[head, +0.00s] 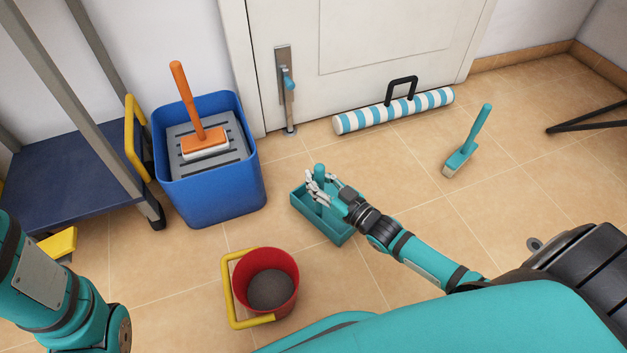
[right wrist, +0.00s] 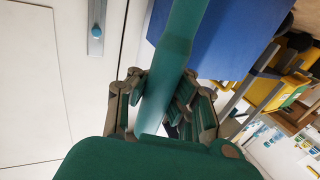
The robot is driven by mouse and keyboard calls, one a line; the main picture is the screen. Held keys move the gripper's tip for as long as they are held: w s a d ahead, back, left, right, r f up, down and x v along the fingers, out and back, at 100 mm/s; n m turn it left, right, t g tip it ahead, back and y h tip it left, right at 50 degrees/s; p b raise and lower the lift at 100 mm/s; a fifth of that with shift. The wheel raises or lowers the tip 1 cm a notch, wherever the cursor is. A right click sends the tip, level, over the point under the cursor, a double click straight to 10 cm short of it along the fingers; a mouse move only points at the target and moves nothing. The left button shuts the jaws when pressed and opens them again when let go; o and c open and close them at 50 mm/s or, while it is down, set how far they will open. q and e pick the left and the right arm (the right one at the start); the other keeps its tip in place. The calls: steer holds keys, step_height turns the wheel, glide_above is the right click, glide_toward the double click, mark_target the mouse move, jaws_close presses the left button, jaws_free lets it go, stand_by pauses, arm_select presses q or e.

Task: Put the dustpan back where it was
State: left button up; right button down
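The teal dustpan (head: 335,232) is near the middle of the head view, in front of the door, with its handle upright. My right gripper (head: 322,187) is at the handle, and its fingers close around it. In the right wrist view the teal handle (right wrist: 180,40) runs between the fingers of the gripper (right wrist: 160,98), which look shut on it. I cannot tell whether the pan touches the floor. My left arm shows at the lower left; its gripper is out of view.
A blue bin (head: 212,190) with an orange-handled brush (head: 190,110) on its grey top stands left. A red bucket (head: 267,300) is near the front. A striped roll (head: 395,110) lies by the door (head: 360,60). The right-hand floor is mostly clear.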

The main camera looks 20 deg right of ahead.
steer(key=c, duration=2)
jaws_free()
steer(key=o, duration=0.6)
